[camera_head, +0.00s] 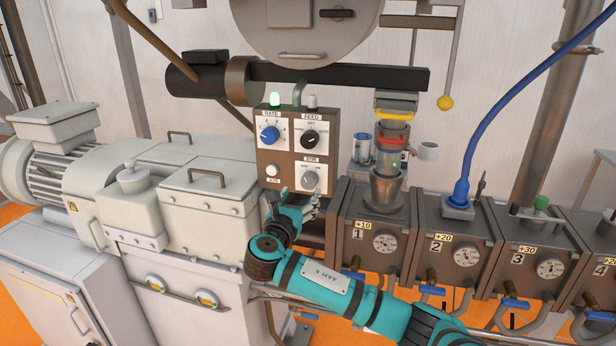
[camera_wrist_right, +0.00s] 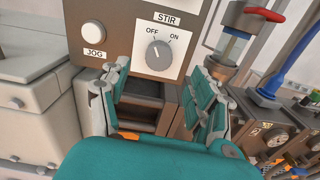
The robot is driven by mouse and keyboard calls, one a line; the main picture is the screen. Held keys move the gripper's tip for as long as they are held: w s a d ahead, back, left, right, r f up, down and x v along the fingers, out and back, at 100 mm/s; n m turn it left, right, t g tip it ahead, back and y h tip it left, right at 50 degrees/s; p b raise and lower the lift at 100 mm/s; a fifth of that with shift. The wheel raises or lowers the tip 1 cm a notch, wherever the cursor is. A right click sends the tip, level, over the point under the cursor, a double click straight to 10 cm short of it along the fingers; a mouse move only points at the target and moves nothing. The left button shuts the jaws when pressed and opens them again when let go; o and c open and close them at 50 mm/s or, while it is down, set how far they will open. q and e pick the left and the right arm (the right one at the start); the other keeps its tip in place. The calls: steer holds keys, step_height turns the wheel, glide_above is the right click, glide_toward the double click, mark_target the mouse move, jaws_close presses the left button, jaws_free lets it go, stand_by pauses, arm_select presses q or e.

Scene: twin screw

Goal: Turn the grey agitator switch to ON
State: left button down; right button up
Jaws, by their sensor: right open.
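The grey agitator switch (camera_head: 311,179) is a round knob on a white plate marked STIR, low on the right of the brown control panel. My right gripper (camera_head: 298,204) is open and empty just below the knob. In the right wrist view its fingers (camera_wrist_right: 160,76) stand apart, one to each side below the knob, with no clear contact. My left gripper is out of view.
The panel also carries a blue RATE knob (camera_head: 270,135), a black FEED knob (camera_head: 310,138) and a white JOG button (camera_head: 272,170), close to the switch. A metal feeder (camera_head: 388,190) stands right of the panel. A pale gearbox housing (camera_head: 208,205) is on the left.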

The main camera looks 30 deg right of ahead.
mark_target(308, 183)
steer(key=p+x, duration=0.2)
steer(key=x, duration=0.5)
steer(key=shift+w+d, duration=0.2)
steer(key=shift+w, duration=0.1)
steer(key=shift+c, duration=0.4)
steer(key=c, duration=1.1)
